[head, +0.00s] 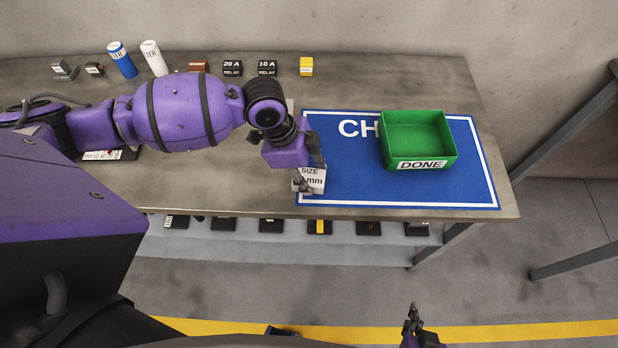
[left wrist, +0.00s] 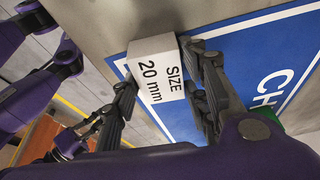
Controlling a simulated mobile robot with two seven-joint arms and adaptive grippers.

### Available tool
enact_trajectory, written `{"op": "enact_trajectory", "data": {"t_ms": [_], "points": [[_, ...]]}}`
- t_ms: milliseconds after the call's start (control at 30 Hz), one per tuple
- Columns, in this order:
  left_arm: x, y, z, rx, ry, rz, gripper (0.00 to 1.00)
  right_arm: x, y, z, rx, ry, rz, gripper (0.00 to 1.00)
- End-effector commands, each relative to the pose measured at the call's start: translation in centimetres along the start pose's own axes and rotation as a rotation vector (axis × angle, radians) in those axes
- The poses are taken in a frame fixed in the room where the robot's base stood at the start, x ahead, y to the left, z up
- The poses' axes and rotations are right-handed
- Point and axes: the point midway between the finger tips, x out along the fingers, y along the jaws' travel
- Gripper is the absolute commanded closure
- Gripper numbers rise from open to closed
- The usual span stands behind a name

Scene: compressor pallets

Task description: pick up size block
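The size block (head: 312,182) is white and labelled "SIZE"; it is at the front left corner of the blue mat, near the table's front edge. In the left wrist view the block (left wrist: 158,75) reads "SIZE 20 mm". My left gripper (head: 309,178) points down over it, with its fingers on either side (left wrist: 160,80). The fingers are very close to the block's sides; I cannot tell whether they press on it. My right gripper (head: 413,318) is low in front of the table, away from the block, and its finger opening is unclear.
A green "DONE" box (head: 418,138) stands on the blue mat (head: 345,180), right of the block. Relays (head: 232,68), a yellow part (head: 306,66) and cylinders (head: 122,60) line the table's back. A lower shelf (head: 390,238) holds several dark items.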

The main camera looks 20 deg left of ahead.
Motion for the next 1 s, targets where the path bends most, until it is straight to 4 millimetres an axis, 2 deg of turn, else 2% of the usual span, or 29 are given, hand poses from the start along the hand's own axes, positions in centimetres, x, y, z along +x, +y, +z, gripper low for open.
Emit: {"op": "enact_trajectory", "data": {"t_ms": [33,200,567,767,867,1000], "points": [[0.0,0.0,0.0,0.000,0.000,0.000,0.69,0.0,0.0,0.0,-0.002,0.000,0.000,1.00],[0.0,0.0,0.0,0.000,0.000,0.000,0.92,0.0,0.0,0.0,-0.002,0.000,0.000,1.00],[-0.6,-0.1,-0.2,0.001,0.001,-0.002,0.92,0.1,-0.5,-0.2,0.010,0.003,-0.004,1.00],[-3.0,-0.1,-0.9,0.002,0.001,-0.004,0.92,0.0,-0.8,-0.6,0.016,0.009,-0.006,1.00],[-4.9,1.1,-0.7,0.002,0.000,-0.002,0.92,-0.1,-0.8,-0.8,0.016,0.012,-0.007,1.00],[-8.5,3.4,-0.3,0.003,-0.001,-0.004,0.92,-0.2,-0.7,-1.3,0.013,0.016,-0.008,1.00]]}}
